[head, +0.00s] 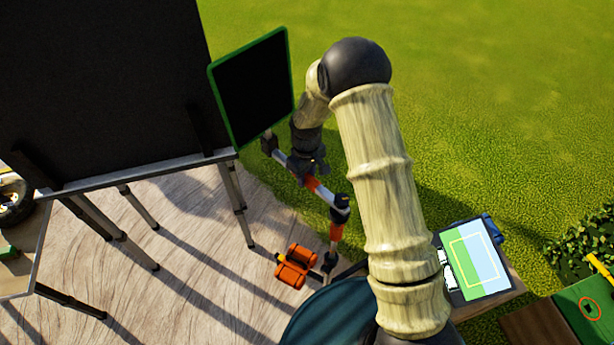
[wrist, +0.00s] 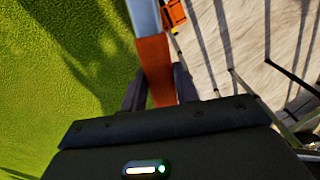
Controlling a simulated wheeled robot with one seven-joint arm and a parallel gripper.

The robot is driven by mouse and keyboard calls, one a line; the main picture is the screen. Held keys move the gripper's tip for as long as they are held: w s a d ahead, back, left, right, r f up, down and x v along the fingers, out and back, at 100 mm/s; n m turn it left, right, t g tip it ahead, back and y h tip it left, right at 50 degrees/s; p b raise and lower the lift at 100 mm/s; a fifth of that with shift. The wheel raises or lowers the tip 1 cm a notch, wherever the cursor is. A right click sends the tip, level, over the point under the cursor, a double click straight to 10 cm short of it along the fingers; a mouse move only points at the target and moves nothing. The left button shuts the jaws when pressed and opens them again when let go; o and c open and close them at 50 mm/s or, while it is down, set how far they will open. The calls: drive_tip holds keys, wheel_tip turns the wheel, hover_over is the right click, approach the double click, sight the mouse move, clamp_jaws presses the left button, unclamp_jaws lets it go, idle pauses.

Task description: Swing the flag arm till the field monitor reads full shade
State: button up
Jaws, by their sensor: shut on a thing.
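The flag (head: 252,88) is a black panel with a green border, held upright on the end of the flag arm (head: 325,194). The arm is a pale bar with an orange grip section, joined to an orange post (head: 336,234). My gripper (head: 309,175) is shut on the orange section. In the wrist view the orange section (wrist: 154,62) lies between the two dark fingers (wrist: 158,88). The field monitor (head: 472,262) is at the lower right. Its screen shows a green part at left, a pale blue part at right and a yellow outline; no reading is legible.
A large black panel (head: 100,80) on a grey frame with legs stands at the left on wooden decking (head: 190,255). A green case (head: 590,308) is at the lower right. Grass beyond is open.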

drive_tip(key=o, duration=0.9)
drive_tip(key=shift+w+d, duration=0.1)
drive_tip(key=shift+a, duration=0.3)
drive_tip(key=shift+s+a, duration=0.1)
drive_tip(key=shift+s, duration=0.15)
drive_tip(key=shift+w+r, duration=0.1)
drive_tip(key=shift+r, duration=0.15)
wheel_tip(320, 180, up, 17)
drive_tip(key=shift+b, duration=1.15)
drive_tip(key=shift+f, duration=0.2)
drive_tip(key=c, duration=0.5)
drive_tip(key=shift+w+d+f+y+b, duration=0.2)
drive_tip(key=shift+w+d+f, duration=0.1)
drive_tip(key=shift+f, duration=0.3)
drive_tip(key=shift+w+d+f+y+b, duration=0.15)
drive_tip(key=shift+w+d+f, duration=0.1)
drive_tip(key=shift+f, duration=0.3)
clamp_jaws()
drive_tip(key=g+y+b, duration=0.1)
drive_tip(key=y+b, duration=0.1)
drive_tip(key=y, duration=0.1)
approach(308, 173)
drive_tip(key=w, duration=0.2)
drive_tip(key=w+d+f+n+y+b, duration=0.1)
drive_tip(key=w+d+f+y, duration=0.1)
drive_tip(key=d, duration=0.4)
drive_tip(key=w+y, duration=0.1)
drive_tip(key=w, duration=0.1)
drive_tip(key=shift+w+f+y, duration=0.15)
drive_tip(key=shift+w+y, duration=0.2)
